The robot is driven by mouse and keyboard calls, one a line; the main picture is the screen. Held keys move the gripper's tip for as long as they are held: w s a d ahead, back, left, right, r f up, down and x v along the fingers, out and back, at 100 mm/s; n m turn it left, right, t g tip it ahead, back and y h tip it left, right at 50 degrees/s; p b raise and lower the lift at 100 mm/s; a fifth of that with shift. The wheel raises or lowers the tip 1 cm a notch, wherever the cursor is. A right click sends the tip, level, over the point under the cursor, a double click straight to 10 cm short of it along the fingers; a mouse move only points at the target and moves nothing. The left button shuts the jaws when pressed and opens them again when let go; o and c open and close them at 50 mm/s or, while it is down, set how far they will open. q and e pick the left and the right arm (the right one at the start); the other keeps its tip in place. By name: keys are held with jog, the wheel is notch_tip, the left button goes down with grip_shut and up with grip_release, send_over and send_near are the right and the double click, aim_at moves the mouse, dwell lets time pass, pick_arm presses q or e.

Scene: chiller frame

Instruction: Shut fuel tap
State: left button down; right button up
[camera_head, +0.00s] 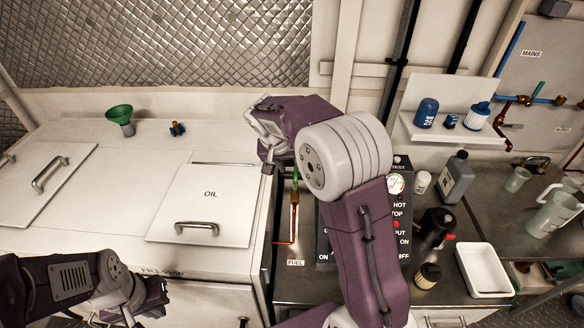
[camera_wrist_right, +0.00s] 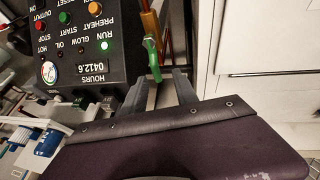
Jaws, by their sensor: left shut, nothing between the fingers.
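The fuel tap has a green lever (camera_head: 295,178) on a copper pipe (camera_head: 294,215) that rises above the FUEL label at the bench's left end. In the right wrist view the green lever (camera_wrist_right: 152,58) lies along the copper pipe (camera_wrist_right: 150,25), its end between the fingertips in the picture. I cannot tell whether they touch. My right gripper (camera_wrist_right: 160,77) is open with nothing held. In the head view my right gripper (camera_head: 264,143) is above and left of the tap, and my arm hides part of the surroundings. My left gripper (camera_head: 128,316) is low at the left, shut and empty.
A control panel (camera_wrist_right: 85,45) with buttons and a green light stands beside the tap. The white OIL lid (camera_head: 200,205) and a green funnel (camera_head: 119,115) are left. A grey bottle (camera_head: 457,178), black flask (camera_head: 432,232) and white tray (camera_head: 484,268) stand right.

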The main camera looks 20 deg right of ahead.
aim_at(295, 171)
jog(key=x, duration=0.3)
jog(key=shift+s+d, duration=0.15)
jog(key=shift+d, duration=0.15)
jog(key=shift+s+d+f+p, duration=0.1)
jog(key=shift+d+f+p, duration=0.2)
jog(key=shift+f, duration=0.1)
jog(key=shift+a, duration=0.2)
jog(key=shift+w+f, duration=0.1)
jog(key=shift+w, duration=0.15)
jog(key=shift+c, duration=1.2)
jog(key=shift+s+d, duration=0.1)
grip_shut()
